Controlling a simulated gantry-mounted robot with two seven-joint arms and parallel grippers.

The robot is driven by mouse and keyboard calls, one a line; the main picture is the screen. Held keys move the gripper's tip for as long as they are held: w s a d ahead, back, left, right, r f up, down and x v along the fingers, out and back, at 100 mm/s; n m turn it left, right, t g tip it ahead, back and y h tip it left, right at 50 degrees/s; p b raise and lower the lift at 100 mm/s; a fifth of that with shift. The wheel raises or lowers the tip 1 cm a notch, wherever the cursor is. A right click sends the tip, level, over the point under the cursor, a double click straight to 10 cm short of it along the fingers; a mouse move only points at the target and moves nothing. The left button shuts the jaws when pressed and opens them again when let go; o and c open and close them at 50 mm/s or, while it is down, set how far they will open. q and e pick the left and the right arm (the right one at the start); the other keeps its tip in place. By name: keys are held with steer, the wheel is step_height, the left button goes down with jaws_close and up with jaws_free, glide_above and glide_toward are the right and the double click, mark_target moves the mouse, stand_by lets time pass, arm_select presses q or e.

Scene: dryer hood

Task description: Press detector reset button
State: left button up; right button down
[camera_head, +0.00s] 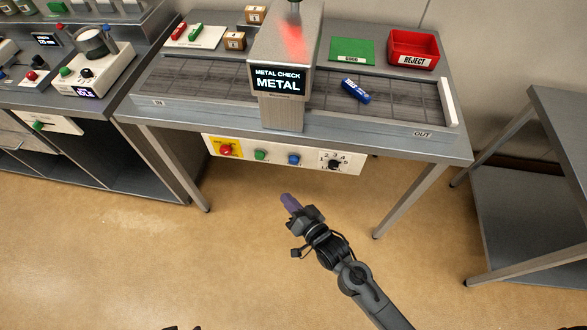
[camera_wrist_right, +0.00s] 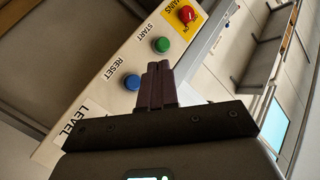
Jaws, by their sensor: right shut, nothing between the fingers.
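The blue reset button (camera_head: 294,159) is on the white control panel (camera_head: 312,158) along the front of the metal detector table. It also shows in the right wrist view (camera_wrist_right: 132,82), labelled RESET. My right gripper (camera_head: 289,201) is shut and empty, below and in front of the panel in the head view. In the right wrist view its closed fingers (camera_wrist_right: 158,82) appear just right of the blue button, and I see no contact. The detector (camera_head: 285,60) has a screen reading METAL CHECK, METAL and a red glow on its top. My left gripper is not in view.
A green start button (camera_head: 260,155), a red button on yellow (camera_head: 226,150) and a black level knob (camera_head: 334,164) share the panel. A blue item (camera_head: 355,91) lies on the belt right of the detector. A red REJECT bin (camera_head: 414,49) stands behind. Open floor lies in front.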

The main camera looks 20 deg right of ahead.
mark_target(294, 160)
steer(key=shift+w+d+f, duration=0.1)
steer(key=shift+w+f, duration=0.05)
steer(key=shift+w, duration=0.05)
stand_by(0.4)
steer(key=w+d+b, duration=0.3)
steer(key=w+d, duration=0.1)
steer(key=w, duration=0.3)
steer(key=shift+w+d, duration=0.15)
steer(key=shift+d, duration=0.2)
stand_by(0.6)
stand_by(0.7)
stand_by(0.6)
steer(key=shift+w+d, duration=0.1)
steer(key=shift+w, duration=0.05)
